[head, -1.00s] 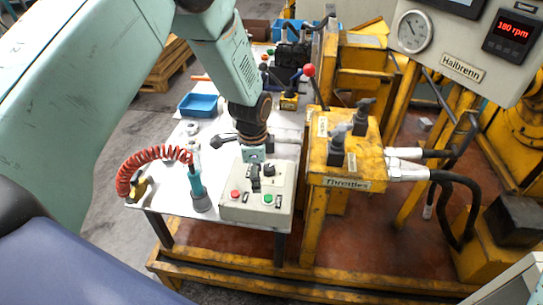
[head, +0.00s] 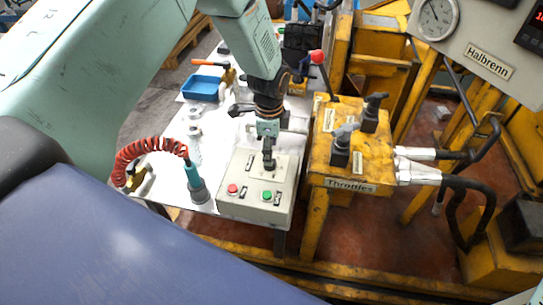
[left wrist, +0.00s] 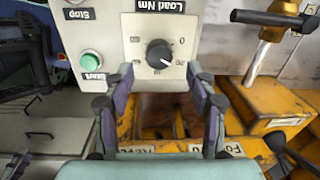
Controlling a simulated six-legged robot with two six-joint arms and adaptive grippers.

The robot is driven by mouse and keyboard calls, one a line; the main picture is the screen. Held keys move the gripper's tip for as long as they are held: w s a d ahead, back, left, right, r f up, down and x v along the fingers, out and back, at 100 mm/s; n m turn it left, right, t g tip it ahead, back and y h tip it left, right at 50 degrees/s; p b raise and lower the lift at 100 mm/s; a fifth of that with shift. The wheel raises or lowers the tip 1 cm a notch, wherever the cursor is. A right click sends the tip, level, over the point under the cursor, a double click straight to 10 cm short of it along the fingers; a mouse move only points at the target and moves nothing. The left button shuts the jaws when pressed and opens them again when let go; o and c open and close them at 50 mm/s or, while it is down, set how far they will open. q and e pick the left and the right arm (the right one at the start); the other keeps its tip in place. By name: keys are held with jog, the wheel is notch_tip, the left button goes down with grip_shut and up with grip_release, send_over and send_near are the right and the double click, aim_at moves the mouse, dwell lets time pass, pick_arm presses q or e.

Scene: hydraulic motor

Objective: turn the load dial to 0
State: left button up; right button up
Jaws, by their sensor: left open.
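The grey control box (head: 254,204) stands on the white table, with a red button and a green button on top. The left wrist view shows the box upside down, with the load dial (left wrist: 158,53), a round black knob, under the label "Load Nm". The dial's white mark points to the lower right of that picture, away from the 0 printed at its right. My left gripper (head: 269,160) is over the far right part of the box and mostly hides the dial there. In the left wrist view its fingers (left wrist: 160,100) are spread, with nothing between them. My right gripper is not in view.
The yellow throttle block (head: 345,160) with black levers stands close right of the box. A teal tool (head: 195,183) with a red coiled hose stands at its left. A blue bin (head: 203,88) lies farther back on the table.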

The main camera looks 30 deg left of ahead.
pick_arm(q)
jog(key=f, duration=0.3)
jog(key=shift+s+a+f, duration=0.15)
jog(key=shift+s+a, duration=0.05)
jog(key=shift+s, duration=0.05)
jog(key=shift+w+d+f, duration=0.1)
jog(key=shift+w+f, duration=0.25)
jog(key=shift+f, duration=0.15)
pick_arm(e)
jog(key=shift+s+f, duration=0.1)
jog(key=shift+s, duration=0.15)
pick_arm(q)
jog(key=shift+s+r, duration=0.1)
jog(key=shift+s, duration=0.05)
jog(key=shift+c, duration=0.2)
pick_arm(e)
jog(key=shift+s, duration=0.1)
pick_arm(q)
jog(key=shift+s, duration=0.1)
jog(key=c, duration=1.1)
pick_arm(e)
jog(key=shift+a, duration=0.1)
